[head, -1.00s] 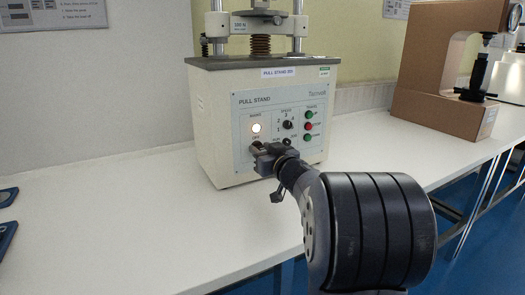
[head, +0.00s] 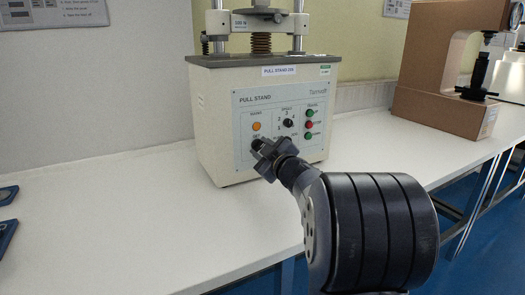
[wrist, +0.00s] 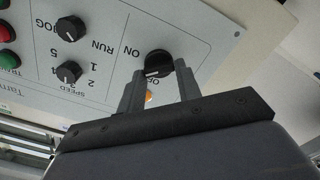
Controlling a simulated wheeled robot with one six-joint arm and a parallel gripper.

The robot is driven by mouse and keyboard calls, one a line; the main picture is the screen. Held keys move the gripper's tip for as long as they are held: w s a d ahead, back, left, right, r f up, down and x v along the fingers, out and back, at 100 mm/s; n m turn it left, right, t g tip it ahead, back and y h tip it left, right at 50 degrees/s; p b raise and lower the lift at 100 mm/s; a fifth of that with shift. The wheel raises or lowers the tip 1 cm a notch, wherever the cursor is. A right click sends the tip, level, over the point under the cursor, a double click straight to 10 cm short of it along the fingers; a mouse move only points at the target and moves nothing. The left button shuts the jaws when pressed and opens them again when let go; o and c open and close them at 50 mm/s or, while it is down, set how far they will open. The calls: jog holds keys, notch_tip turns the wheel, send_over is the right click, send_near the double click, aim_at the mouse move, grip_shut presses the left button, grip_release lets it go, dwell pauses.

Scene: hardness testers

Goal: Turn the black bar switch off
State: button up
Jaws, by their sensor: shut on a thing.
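The black bar switch (wrist: 157,61) is a round black knob on the front panel (head: 270,105) of the pull stand (head: 222,135). In the wrist view its white mark points toward the partly hidden OFF label, with ON beside it. My gripper (wrist: 160,73) is shut on the switch, one finger on each side. In the head view my gripper (head: 263,150) is at the lower left of the panel and largely covers the switch. The lamp (head: 256,127) above the switch is plain orange and not glowing; it shows between the fingers in the wrist view (wrist: 149,97).
A black speed knob (head: 288,123) and green and red buttons (head: 309,125) sit to the right on the panel. A brown tester (head: 425,105) stands at the right of the white bench (head: 130,220). The bench front is clear.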

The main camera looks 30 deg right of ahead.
jog(key=n+b, duration=0.1)
jog(key=n, duration=0.1)
jog(key=n+b, duration=0.1)
jog(key=n, duration=0.2)
jog(key=shift+f+n, duration=0.2)
jog(key=shift+n, duration=0.1)
jog(key=shift+n+b, duration=0.75)
jog(key=shift+n, duration=1.35)
jog(key=o, duration=1)
jog(key=shift+s, duration=0.1)
